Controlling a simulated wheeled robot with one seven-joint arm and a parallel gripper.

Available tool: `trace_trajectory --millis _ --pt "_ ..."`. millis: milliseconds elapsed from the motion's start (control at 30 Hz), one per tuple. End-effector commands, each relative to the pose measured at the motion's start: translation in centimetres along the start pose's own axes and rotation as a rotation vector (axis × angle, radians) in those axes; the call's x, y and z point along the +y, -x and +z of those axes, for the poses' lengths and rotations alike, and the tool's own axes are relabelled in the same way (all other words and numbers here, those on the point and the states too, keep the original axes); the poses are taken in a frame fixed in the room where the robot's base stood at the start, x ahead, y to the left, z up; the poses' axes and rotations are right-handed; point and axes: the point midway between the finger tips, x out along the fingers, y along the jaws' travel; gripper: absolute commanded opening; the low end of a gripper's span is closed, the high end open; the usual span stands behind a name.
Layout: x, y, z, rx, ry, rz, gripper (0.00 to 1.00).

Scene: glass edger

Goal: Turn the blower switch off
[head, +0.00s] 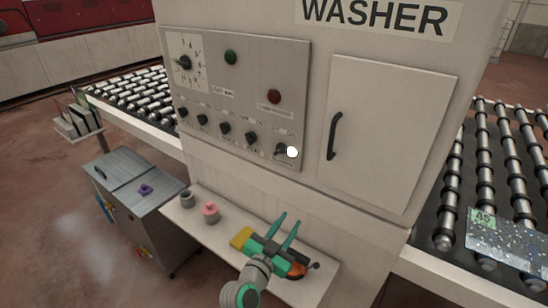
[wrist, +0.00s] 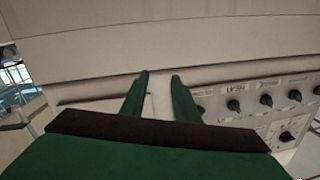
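The washer's grey control panel (head: 235,85) carries a row of several black knobs below a green and a red button. The labels are too small to read, so I cannot tell for certain which is the blower switch. The rightmost knob (head: 280,149) has a white round spot over its right side. In the wrist view the panel's knobs (wrist: 266,100) show at the right, beside my fingers. My gripper (head: 290,217) is open and empty, below and in front of the panel, apart from the knobs. Its green fingers also show in the wrist view (wrist: 160,75).
A shelf (head: 225,229) below the panel holds a grey cup (head: 186,199), a pink object (head: 210,211) and other items partly behind my gripper. A closed door (head: 390,130) with a black handle is right of the panel. Roller conveyors (head: 130,95) flank the washer.

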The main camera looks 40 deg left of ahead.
Motion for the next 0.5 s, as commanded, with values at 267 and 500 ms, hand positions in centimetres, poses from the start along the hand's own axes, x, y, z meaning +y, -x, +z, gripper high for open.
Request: trace_trajectory --millis 267,500 --pt "-9.6 -0.6 -7.6 0.064 -0.214 0.047 0.28" --pt "-14.1 0.5 -11.7 0.086 -0.352 0.086 0.28"
